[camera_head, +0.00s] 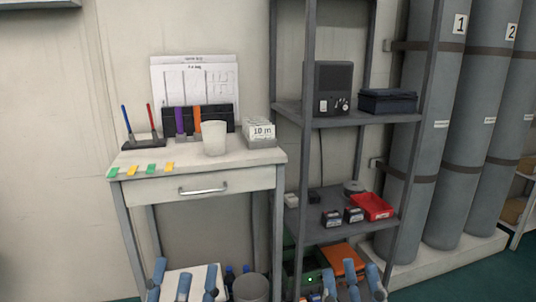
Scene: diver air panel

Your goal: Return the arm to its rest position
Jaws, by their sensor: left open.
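My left gripper (184,280) shows at the bottom edge, left of centre. Its blue-grey fingers point up and stand apart, open, with nothing seen between them. My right gripper (351,280) shows at the bottom edge, right of centre. Its fingers also stand apart and look empty. Both grippers appear low in front of the desk and the shelf. The rest of both arms is out of view below.
A small desk (220,185) with a drawer holds a white cup (214,138), pens, coloured clips and a "10 m" block (260,132). A metal shelf (340,232) holds a dark radio (333,88) and a red tray (372,206). Tall grey cylinders (425,130) stand at right.

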